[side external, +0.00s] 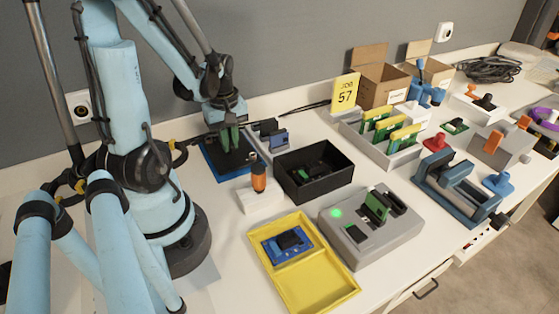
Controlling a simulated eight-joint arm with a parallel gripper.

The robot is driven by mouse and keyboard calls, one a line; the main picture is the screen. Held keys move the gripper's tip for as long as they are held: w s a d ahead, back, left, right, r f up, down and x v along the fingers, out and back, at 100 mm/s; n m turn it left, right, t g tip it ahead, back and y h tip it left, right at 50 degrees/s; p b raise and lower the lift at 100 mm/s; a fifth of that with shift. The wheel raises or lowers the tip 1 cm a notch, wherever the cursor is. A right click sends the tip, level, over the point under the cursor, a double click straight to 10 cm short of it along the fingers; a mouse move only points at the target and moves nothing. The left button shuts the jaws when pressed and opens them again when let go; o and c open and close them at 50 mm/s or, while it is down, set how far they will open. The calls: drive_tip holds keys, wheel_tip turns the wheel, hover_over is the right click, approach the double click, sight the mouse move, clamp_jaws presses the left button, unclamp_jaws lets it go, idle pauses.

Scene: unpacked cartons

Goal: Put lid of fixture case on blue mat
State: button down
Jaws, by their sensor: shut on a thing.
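The blue mat (211,172) lies on the table at the back left, close to my arm. A flat dark piece, apparently the lid (236,163), is over the mat and covers most of it. My gripper (231,146), with green fingers pointing down, is directly above the lid and shut on it at its top. Whether the lid touches the mat cannot be told from this angle. The black open case (314,187) stands to the right of the mat, without a cover, with small dark and green parts inside.
An orange-handled screwdriver (259,178) stands in a white block near the mat. A yellow tray (322,286) holds a blue board; a grey fixture (355,255) with a green light stands beside it. Cartons (379,85) stand at the back.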

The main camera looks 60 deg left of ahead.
drive_tip(key=c, duration=1.1)
unclamp_jaws()
drive_tip(key=shift+f, duration=0.1)
wheel_tip(320, 180, up, 12)
drive_tip(key=w+d+m+t, duration=0.2)
drive_tip(key=w+d+m, duration=0.1)
drive_tip(key=d+m, duration=0.3)
drive_tip(key=w+d+m+t, duration=0.2)
drive_tip(key=w+d+m, duration=0.1)
drive_tip(key=d+m, duration=0.3)
drive_tip(key=w+d+m+t, duration=0.3)
drive_tip(key=d+m, duration=0.3)
drive_tip(key=d, duration=0.1)
drive_tip(key=shift+d, duration=0.2)
